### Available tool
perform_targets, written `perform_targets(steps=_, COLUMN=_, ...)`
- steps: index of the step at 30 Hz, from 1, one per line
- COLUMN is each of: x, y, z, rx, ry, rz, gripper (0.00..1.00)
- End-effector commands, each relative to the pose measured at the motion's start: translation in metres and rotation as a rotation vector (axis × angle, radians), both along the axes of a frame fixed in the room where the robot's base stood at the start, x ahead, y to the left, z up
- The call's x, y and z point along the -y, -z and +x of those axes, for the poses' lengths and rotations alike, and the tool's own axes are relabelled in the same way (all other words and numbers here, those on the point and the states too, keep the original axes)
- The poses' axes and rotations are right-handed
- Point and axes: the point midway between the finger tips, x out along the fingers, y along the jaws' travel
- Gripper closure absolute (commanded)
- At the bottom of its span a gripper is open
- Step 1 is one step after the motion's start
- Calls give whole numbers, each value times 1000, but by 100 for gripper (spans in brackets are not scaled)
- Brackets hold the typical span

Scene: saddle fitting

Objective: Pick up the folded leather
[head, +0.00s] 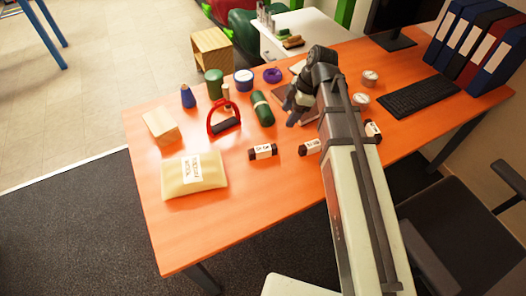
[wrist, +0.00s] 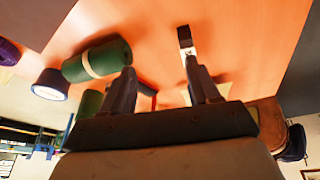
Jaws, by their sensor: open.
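My gripper (head: 294,112) hangs over the orange table, right of a dark green roll with a pale band (head: 262,108). In the wrist view, my gripper (wrist: 163,80) has its two fingers apart with nothing between them; the green roll (wrist: 92,62) lies left of them. A flat dark piece (head: 310,117) lies partly hidden behind and beneath my gripper and arm; it may be the folded leather, but I cannot tell for certain.
Around it on the table (head: 240,222) are a red-handled tool (head: 222,123), small dark labelled bars (head: 263,152), a cream labelled bag (head: 194,175), a wooden block (head: 161,125), a purple ring (head: 272,75) and a keyboard (head: 416,96).

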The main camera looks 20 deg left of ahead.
Motion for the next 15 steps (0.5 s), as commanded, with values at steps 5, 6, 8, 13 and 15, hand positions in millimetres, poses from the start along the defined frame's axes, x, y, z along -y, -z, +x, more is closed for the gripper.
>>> perform_targets(steps=5, x=-23, y=-10, z=-38, rx=-54, ry=-131, rz=22, gripper=39)
perform_targets(steps=6, x=-25, y=-10, z=-41, rx=-61, ry=-145, rz=25, gripper=39)
perform_targets(steps=8, x=-27, y=-9, z=-45, rx=-65, ry=-156, rz=26, gripper=39)
perform_targets(steps=13, x=-33, y=7, z=-50, rx=-70, ry=-160, rz=26, gripper=39)
perform_targets(steps=15, x=-36, y=16, z=-52, rx=-69, ry=-160, rz=25, gripper=39)
